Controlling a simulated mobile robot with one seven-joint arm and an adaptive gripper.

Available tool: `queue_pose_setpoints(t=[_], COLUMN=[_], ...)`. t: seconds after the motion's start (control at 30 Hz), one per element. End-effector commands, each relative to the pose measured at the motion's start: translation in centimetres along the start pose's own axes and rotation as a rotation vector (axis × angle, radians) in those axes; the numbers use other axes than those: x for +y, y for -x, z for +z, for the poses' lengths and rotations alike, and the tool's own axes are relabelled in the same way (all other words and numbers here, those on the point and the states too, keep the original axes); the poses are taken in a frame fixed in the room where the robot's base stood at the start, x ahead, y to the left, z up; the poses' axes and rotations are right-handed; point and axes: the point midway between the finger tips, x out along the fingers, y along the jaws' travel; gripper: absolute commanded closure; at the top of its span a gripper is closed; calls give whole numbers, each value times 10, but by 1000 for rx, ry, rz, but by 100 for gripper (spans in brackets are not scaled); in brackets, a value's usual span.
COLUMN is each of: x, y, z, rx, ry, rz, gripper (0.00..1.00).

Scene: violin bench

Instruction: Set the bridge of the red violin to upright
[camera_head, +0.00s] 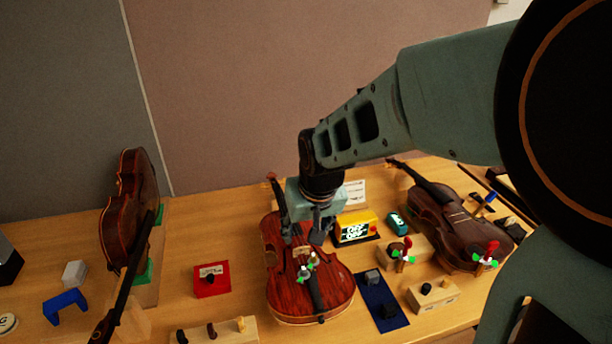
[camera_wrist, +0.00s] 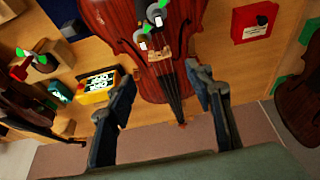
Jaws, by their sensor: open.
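The red violin (camera_head: 285,292) lies face up in the middle of the bench. It also fills the upper middle of the wrist view (camera_wrist: 110,18). Its small pale bridge (camera_wrist: 160,65) sits under the strings across the body. Much of the bridge's pale face shows from above, so it looks tilted, but I cannot tell the angle. My gripper (camera_head: 303,235) is above the violin, near the bridge on its neck side. In the wrist view its fingers (camera_wrist: 162,80) are spread wide on either side of the strings, with nothing between them touching.
Green-winged clips (camera_head: 308,268) stand close beside the bridge. A yellow box with a lit display (camera_head: 355,228) is right of the violin, beside a blue mat (camera_head: 381,310). A dark violin (camera_head: 450,225) lies further right. A red block (camera_head: 211,280) stands left, with free bench around it.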

Motion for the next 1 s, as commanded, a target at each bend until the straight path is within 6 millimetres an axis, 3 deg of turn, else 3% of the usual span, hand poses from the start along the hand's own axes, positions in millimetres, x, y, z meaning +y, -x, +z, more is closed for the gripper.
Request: queue_pose_setpoints(t=[0.1,0.4,0.6,0.93,1.0], x=[0,0,0,0,0], y=[-28,-76,-90,-91,-91], z=[2,1,0,-1,-1], rx=[-1,1,2,3,3], ry=[1,1,1,1,1], rz=[0,0,1,1,1], gripper=[52,52,52,52,59])
